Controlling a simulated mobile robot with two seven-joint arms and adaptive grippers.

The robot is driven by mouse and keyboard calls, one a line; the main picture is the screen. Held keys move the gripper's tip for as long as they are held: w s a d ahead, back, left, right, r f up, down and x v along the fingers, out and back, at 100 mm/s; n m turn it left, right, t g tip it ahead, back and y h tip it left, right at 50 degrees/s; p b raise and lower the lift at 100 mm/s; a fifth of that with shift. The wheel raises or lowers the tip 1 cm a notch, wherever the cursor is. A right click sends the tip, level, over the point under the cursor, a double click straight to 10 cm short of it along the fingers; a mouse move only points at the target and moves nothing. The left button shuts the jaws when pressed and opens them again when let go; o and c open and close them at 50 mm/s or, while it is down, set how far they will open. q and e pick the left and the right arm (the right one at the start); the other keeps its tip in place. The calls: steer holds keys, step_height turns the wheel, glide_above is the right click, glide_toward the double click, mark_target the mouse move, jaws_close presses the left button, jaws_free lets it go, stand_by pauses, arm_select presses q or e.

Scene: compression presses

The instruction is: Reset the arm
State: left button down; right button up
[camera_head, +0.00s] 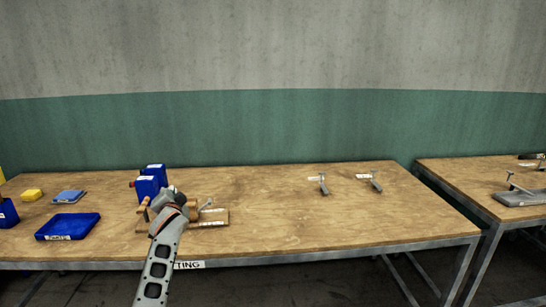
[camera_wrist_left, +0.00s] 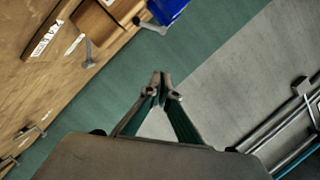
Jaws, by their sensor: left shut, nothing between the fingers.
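My left arm rises from the bottom of the head view over the left part of the wooden table (camera_head: 275,210). Its wrist end is in front of a small wooden press fixture (camera_head: 216,216) and hides part of it. My left gripper (camera_wrist_left: 160,80) shows in the left wrist view with its fingertips together and nothing between them. It points past the table edge toward the green and grey wall. My right gripper is in neither view.
Blue canisters (camera_head: 148,187), a blue tray (camera_head: 68,226), a yellow box (camera_head: 32,194) and a light-blue item (camera_head: 68,196) are on the left. Two small metal clamps (camera_head: 323,185) (camera_head: 375,182) stand at the back right. A second table (camera_head: 480,180) is further right. The table's front right is clear.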

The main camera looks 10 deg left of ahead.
arm_select(q)
steer(key=s+d+f+g+h, duration=0.15)
steer(key=s+d+f, duration=0.35)
steer(key=s+f, duration=0.7)
steer(key=s+d+f+h, duration=0.4)
steer(key=s+f, duration=0.5)
steer(key=f, duration=0.6)
steer(key=s+d+f+g+h, duration=0.1)
steer(key=s+d+f, duration=0.2)
steer(key=s, duration=0.6)
steer(key=s+d+f+n+h, duration=0.1)
steer(key=s+d+f, duration=0.2)
steer(key=s+d, duration=0.3)
steer(key=s+d+f+g+h, duration=0.1)
steer(key=s+d, duration=0.4)
steer(key=s, duration=0.7)
step_height(320, 180, down, 2)
steer(key=shift+s+f+g+h, duration=0.1)
steer(key=shift+s+g+h, duration=0.1)
steer(key=shift+g+h, duration=0.2)
